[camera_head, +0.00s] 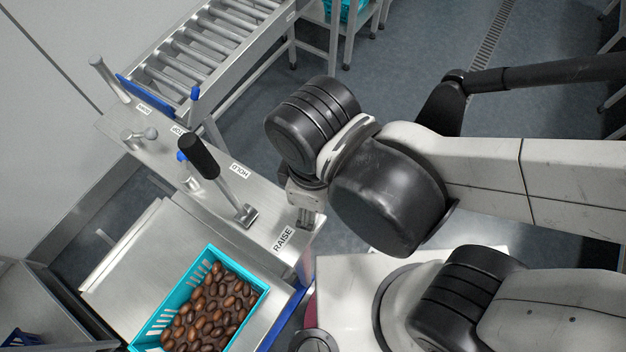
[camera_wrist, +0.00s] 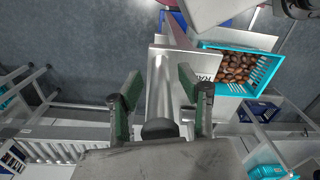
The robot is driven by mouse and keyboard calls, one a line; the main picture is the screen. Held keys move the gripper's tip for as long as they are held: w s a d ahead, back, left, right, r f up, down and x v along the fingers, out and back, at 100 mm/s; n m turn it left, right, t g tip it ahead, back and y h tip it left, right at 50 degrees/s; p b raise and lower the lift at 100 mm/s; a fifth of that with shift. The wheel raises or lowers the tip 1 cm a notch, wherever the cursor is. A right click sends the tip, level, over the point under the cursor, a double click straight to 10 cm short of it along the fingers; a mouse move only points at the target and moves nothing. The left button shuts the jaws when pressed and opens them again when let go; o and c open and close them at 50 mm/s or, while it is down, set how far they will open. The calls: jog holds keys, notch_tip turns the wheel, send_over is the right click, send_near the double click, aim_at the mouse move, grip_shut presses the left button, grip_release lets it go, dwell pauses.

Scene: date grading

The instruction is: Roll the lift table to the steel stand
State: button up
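A steel platform (camera_head: 135,262), seemingly the lift table, bears a turquoise crate (camera_head: 146,338) of brown dates; the crate (camera_wrist: 281,65) also shows in the wrist view. Beside the platform is a steel panel (camera_head: 268,222) with labels including HOLD and RAISE. A black-gripped lever (camera_head: 199,157) leans from it. My gripper (camera_head: 308,214) is near the RAISE end, largely hidden by my arm in the head view. In the wrist view its green-padded fingers (camera_wrist: 157,88) are apart. A dark rounded shape lies between their bases; I cannot tell what it is. Which piece is the steel stand is unclear.
A roller conveyor (camera_head: 213,48) stands behind the panel. A steel frame (camera_head: 312,15) holds a turquoise crate at the top. Another steel table (camera_head: 40,312) is at the lower left. Grey floor (camera_head: 410,48) is open behind my arm.

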jog(key=shift+r, duration=5.9)
